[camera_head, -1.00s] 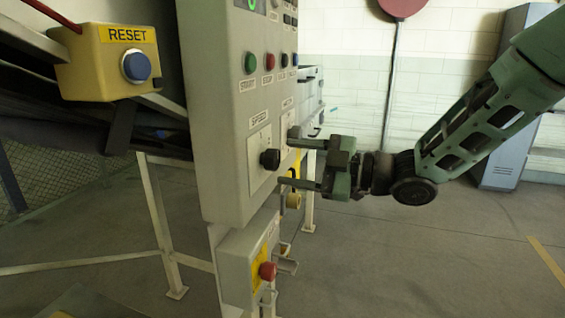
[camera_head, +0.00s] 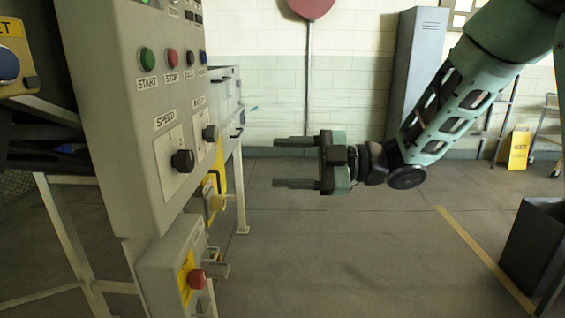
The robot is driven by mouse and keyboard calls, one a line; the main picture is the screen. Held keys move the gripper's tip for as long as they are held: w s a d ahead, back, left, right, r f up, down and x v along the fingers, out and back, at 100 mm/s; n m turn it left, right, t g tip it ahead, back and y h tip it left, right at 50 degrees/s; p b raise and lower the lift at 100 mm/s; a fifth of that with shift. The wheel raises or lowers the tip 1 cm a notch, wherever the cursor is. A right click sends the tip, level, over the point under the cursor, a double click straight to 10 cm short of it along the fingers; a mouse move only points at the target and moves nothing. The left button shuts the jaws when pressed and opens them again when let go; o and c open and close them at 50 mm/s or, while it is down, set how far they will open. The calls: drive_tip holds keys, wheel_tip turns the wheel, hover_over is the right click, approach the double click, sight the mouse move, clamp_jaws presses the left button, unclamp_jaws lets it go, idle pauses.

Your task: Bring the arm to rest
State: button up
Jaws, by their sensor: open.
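My gripper (camera_head: 295,163) is open and empty, its two fingers pointing left in mid-air. A clear gap separates the fingertips from the control panel (camera_head: 105,110) on the left. My green arm (camera_head: 440,110) reaches in from the upper right and is extended, bent near the wrist. The panel carries a black speed knob (camera_head: 183,161) and a second black knob (camera_head: 210,132), both left of the fingertips and apart from them.
A red button (camera_head: 196,279) sits on a lower box. A grey locker (camera_head: 416,65) and a yellow wet-floor sign (camera_head: 519,149) stand at the back. A dark bin (camera_head: 538,245) is at right. The floor below my gripper is clear.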

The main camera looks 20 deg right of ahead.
drive_tip(key=a+f+m+t+h+p, duration=0.25)
drive_tip(key=a+f+m+h, duration=0.25)
drive_tip(key=m+h, duration=0.5)
drive_tip(key=s+d+f+m+g+h+p, duration=0.1)
drive_tip(key=s+m+g+h, duration=0.1)
drive_tip(key=s, duration=1)
drive_tip(key=s+d+f+m+g+h+p, duration=0.1)
drive_tip(key=s+g, duration=0.5)
drive_tip(key=s, duration=0.6)
drive_tip(key=f+m+h+p, duration=0.1)
drive_tip(key=m+h, duration=0.1)
drive_tip(key=h, duration=0.1)
drive_tip(key=shift+s+f+m+g, duration=0.25)
drive_tip(key=shift+s+m+g, duration=0.05)
drive_tip(key=shift+g, duration=0.05)
